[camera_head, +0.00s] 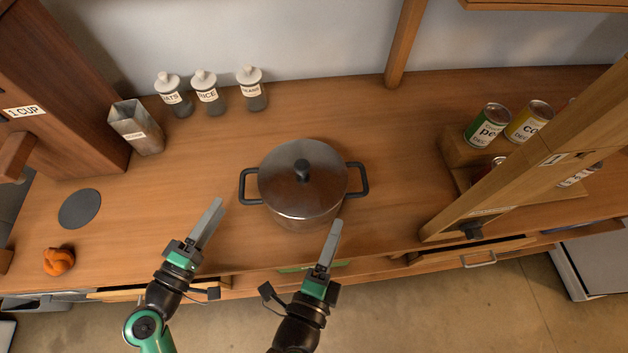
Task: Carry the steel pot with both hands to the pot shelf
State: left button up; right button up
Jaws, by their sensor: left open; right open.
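The steel pot (300,206) stands upright on the wooden counter, with its lid (285,185) on and a black knob on top. A black loop handle sticks out on each side, the left one (242,187) and the right one (364,180). My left gripper (207,222) is open and empty, in front and to the left of the left handle, apart from it. My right gripper (331,243) is open and empty near the front right of the pot, below the right handle in the picture. I cannot tell which structure is the pot shelf.
Three labelled jars (210,97) and a metal canister (137,128) stand at the back left. A dark disc (79,209) and an orange knotted object (58,261) lie at left. Cans (488,124) stand on a wooden riser at right, behind a slanting wooden post (530,160).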

aim_at(242, 172)
pick_arm(q)
jog(key=shift+s+d, duration=0.15)
pick_arm(e)
jog(key=shift+s+d+f, duration=0.15)
pick_arm(q)
jog(key=x, duration=1.1)
jog(key=shift+w+d, duration=0.1)
jog(key=shift+w, duration=0.25)
pick_arm(e)
jog(key=x, duration=1.1)
jog(key=shift+w+d, duration=0.15)
jog(key=shift+w, duration=0.2)
pick_arm(q)
grip_shut()
pick_arm(e)
grip_shut()
pick_arm(q)
jog(key=shift+f, duration=0.15)
